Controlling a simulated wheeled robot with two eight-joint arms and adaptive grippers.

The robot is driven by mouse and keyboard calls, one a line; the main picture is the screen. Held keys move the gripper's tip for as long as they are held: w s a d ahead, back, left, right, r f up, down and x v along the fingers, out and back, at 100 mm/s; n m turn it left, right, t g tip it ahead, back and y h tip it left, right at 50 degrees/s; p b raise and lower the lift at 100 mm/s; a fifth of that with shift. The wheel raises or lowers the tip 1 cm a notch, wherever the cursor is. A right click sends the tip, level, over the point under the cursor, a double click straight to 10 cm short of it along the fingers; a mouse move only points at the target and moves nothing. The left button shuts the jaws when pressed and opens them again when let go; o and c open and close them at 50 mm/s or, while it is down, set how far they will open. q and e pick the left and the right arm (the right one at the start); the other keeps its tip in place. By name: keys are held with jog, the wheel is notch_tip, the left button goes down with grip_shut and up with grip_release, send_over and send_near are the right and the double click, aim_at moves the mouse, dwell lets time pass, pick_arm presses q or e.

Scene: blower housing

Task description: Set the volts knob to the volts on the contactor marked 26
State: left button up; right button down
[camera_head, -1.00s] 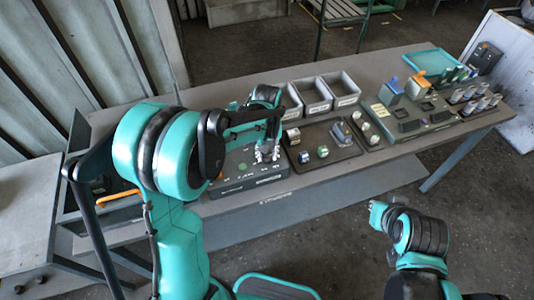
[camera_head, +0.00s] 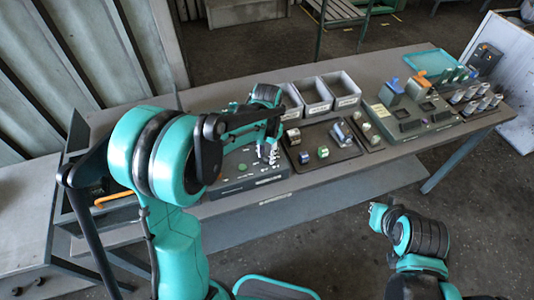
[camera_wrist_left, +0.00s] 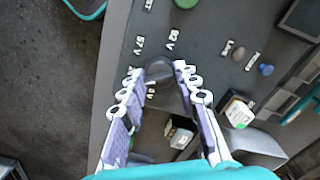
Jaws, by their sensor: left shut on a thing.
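The grey panel box (camera_head: 240,182) stands at the table's front edge, under my left gripper (camera_head: 268,153). In the left wrist view, the left gripper (camera_wrist_left: 160,78) is shut on the dark volts knob (camera_wrist_left: 158,88), mostly hidden between its fingers. Labels reading 57V and 92V show around the knob; another is partly covered. Several small contactors (camera_head: 322,152) sit on a dark tray to the right of the box. No mark 26 is legible. My right gripper (camera_head: 378,212) hangs in front of the table; its fingers are too small to judge.
Grey bins (camera_head: 346,88) stand behind the dark tray. A station with blue and orange handled parts (camera_head: 410,118) and a teal tray (camera_head: 434,62) are at the right. The panel also has a blue button (camera_wrist_left: 266,69). Floor in front of the table is clear around my right arm.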

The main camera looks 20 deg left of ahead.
aim_at(267, 156)
pick_arm(q)
jog(key=shift+m, duration=0.3)
jog(key=o, duration=1.2)
jog(key=shift+c, duration=0.2)
notch_tip(267, 156, up, 12)
